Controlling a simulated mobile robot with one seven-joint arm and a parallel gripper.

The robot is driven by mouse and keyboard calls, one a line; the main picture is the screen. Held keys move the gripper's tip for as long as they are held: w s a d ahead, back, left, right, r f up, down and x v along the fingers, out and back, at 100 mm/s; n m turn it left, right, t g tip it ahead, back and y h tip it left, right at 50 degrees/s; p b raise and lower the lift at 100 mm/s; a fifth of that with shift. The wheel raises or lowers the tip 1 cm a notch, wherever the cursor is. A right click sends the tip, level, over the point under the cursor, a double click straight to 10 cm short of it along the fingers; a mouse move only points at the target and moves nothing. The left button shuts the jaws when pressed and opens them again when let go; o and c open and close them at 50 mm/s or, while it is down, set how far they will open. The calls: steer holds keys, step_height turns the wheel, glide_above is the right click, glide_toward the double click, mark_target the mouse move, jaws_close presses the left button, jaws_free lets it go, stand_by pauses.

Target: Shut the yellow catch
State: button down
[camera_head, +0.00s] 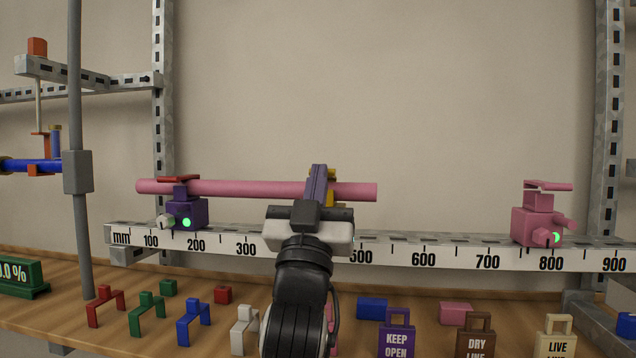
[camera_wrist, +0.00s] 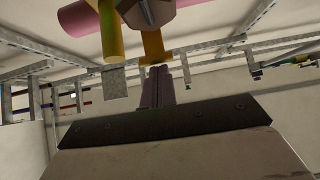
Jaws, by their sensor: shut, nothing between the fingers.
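A yellow clamp (camera_head: 331,197) sits mostly behind my gripper in the head view, at the right part of a long pink pipe (camera_head: 240,189). Only small bits of yellow show above and beside the pipe, so I cannot tell how its catch stands. In the wrist view, yellow parts (camera_wrist: 152,45) are at the top centre, just beyond my fingertips, with the pink pipe (camera_wrist: 74,18) at upper left. My gripper (camera_head: 318,172) is shut and empty, its fingers pressed together in the wrist view (camera_wrist: 156,75). The fingertips are close to the yellow parts; whether they touch is unclear.
A white millimetre rail (camera_head: 420,256) crosses the scene. A purple clamp (camera_head: 189,214) with a red catch stands at left, a pink clamp (camera_head: 537,225) at right. A grey upright pole (camera_head: 76,120) stands left. Coloured tags and brackets line the wooden shelf (camera_head: 60,310).

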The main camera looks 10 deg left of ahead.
steer(key=shift+w+f, duration=0.25)
steer(key=shift+f, duration=0.35)
steer(key=shift+r, duration=0.1)
